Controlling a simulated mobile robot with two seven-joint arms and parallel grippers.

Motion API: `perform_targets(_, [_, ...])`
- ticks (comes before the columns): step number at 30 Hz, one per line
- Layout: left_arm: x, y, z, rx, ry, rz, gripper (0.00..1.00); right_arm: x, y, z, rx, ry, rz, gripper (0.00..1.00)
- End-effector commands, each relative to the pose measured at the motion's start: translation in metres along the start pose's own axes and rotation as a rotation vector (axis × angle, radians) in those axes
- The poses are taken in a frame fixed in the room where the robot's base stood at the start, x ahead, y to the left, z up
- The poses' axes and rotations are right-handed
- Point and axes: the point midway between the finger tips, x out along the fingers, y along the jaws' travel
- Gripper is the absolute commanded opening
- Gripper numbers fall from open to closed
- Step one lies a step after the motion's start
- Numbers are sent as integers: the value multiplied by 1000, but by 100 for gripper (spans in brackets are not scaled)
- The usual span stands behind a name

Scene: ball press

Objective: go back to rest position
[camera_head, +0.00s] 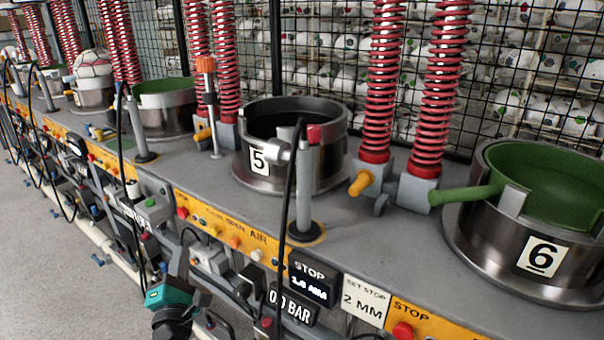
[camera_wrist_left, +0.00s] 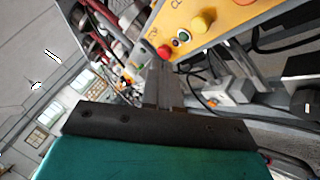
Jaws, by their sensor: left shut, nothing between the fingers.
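My left gripper (camera_head: 179,256) is low in the head view, in front of the press bench, with its teal body below dark fingers that point up. Its fingers also show in the left wrist view (camera_wrist_left: 164,82), shut with nothing between them. In that view the fingers point toward a yellow control panel (camera_wrist_left: 207,22) with a red button and a yellow button. I cannot tell from these frames whether they touch anything. My right gripper is in neither view.
The grey bench carries station 5 (camera_head: 258,162), an open steel pot, and station 6 (camera_head: 541,257), a pot with a green liner. Red coil springs (camera_head: 378,80) stand behind. A black hose (camera_head: 288,190) hangs over the front. Grey floor (camera_head: 50,275) lies clear at left.

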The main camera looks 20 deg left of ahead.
Motion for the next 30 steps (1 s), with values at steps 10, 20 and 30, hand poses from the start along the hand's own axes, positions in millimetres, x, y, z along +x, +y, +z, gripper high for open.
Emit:
perform_targets(10, [-46, -49, 40, 514, -225, -218, 0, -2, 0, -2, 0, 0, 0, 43])
perform_targets(20, [-188, -131, 70, 1594, -880, -448, 0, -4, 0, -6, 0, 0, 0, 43])
perform_targets(30, [-251, -145, 62, 2036, -1237, -429, 0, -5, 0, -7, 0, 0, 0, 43])
